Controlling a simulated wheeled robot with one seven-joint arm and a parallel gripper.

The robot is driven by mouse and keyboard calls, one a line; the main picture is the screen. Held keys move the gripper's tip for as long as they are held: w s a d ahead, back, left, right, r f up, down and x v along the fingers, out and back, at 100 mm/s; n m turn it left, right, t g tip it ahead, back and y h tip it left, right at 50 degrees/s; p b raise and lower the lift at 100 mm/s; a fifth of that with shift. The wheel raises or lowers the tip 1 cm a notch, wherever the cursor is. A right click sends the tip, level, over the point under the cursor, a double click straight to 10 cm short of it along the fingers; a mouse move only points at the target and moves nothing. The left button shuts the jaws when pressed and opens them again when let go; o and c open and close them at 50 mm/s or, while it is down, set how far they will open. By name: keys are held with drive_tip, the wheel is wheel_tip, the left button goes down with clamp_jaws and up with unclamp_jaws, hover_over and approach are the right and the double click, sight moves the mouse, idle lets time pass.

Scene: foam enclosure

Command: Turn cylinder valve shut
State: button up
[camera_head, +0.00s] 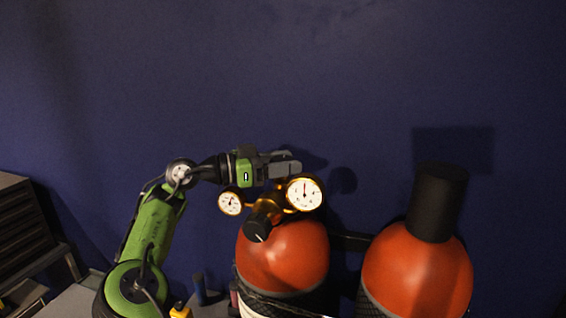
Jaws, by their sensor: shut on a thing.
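An orange-red gas cylinder (283,257) stands below a brass regulator (268,205). The regulator has two white-faced gauges, a large one (304,194) at right and a smaller one (230,202) at left, and a black knob (257,229) facing forward. My green and black arm reaches in from the left. My gripper (288,166) lies nearly level just above the regulator, its grey fingers pointing right over the top of the large gauge. It is shut on the cylinder valve, whose handle is mostly hidden by the fingers and the gauge.
A second orange-red cylinder (418,268) with a tall black cap (437,203) stands at the right. A dark bar (350,241) runs behind the cylinders. A dark blue wall is close behind. A dark slatted unit (28,228) stands at the far left. The space above the cylinders is clear.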

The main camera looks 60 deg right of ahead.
drive_tip(key=shift+r+m+g+y+p, duration=0.4)
drive_tip(key=shift+r+p, duration=0.2)
drive_tip(key=shift+p, duration=1.6)
drive_tip(key=shift+g+y+p, duration=0.3)
drive_tip(key=shift+y+p, duration=0.1)
drive_tip(key=shift+p, duration=0.8)
drive_tip(key=shift+f+m+p, duration=0.2)
drive_tip(key=shift+m+p, duration=0.1)
drive_tip(key=shift+m, duration=0.1)
drive_tip(key=shift+f, duration=0.1)
drive_tip(key=o, duration=0.7)
drive_tip(key=shift+c, duration=0.2)
drive_tip(key=o, duration=0.4)
drive_tip(key=shift+w+d, duration=0.1)
drive_tip(key=shift+d, duration=0.15)
drive_tip(key=shift+a, duration=0.4)
drive_tip(key=p+v, duration=0.1)
drive_tip(key=v, duration=1.4)
drive_tip(key=shift+w+p, duration=0.25)
drive_tip(key=shift+p, duration=0.1)
